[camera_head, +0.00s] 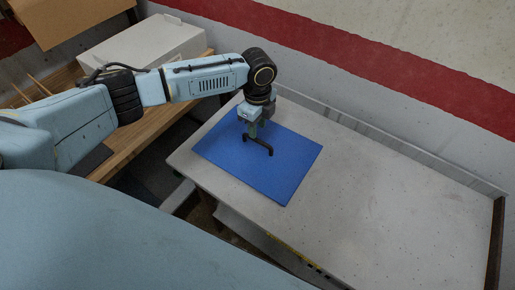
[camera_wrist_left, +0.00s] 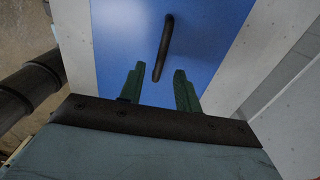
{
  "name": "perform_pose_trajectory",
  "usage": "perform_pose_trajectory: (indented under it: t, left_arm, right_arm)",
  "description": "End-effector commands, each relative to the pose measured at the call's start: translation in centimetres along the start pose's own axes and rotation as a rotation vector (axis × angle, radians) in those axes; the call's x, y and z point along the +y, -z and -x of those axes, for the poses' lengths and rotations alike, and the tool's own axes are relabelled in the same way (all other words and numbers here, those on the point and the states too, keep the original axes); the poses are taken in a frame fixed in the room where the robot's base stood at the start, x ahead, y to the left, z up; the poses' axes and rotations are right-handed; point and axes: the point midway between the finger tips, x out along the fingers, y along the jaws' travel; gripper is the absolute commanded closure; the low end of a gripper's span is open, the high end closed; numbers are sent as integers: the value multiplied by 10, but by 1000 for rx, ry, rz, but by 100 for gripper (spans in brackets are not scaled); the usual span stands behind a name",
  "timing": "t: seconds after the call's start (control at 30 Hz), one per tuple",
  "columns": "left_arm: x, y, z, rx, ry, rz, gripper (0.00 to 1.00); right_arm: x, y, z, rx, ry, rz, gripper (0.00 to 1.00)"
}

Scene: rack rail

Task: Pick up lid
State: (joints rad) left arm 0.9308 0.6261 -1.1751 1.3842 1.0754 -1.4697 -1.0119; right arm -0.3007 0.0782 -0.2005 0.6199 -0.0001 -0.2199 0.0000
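The lid (camera_head: 285,165) is a flat blue panel with a dark bar handle (camera_head: 258,146). It lies on the light grey table, and its blue face fills the top of the left wrist view (camera_wrist_left: 120,45). My left gripper (camera_head: 252,131) is over the lid at the handle, pointing down. In the left wrist view its two green fingers (camera_wrist_left: 157,76) stand apart. The near end of the handle (camera_wrist_left: 165,45) appears between the fingertips; whether they touch it cannot be told. My right gripper is not in view.
The grey table (camera_head: 380,215) is bare to the right of the lid. A low metal rail (camera_head: 385,138) runs along its back edge by the wall. At left, a wooden bench (camera_head: 150,140) holds a white box (camera_head: 150,45), with a cardboard box (camera_head: 70,18) behind.

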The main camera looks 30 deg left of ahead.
Motion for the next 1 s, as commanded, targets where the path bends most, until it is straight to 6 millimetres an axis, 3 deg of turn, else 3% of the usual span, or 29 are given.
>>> perform_pose_trajectory:
  t: [0.6, 0.9, 1.0]
  left_arm:
    - [-2, -1, -71, 1, 0, 1, 67]
    - [-2, -1, -75, 1, 1, 0, 67]
    - [-2, -1, -75, 1, 1, 0, 80]
  right_arm:
    - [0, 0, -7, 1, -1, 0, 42]
    - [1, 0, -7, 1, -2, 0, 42]
    - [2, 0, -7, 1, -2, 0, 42]
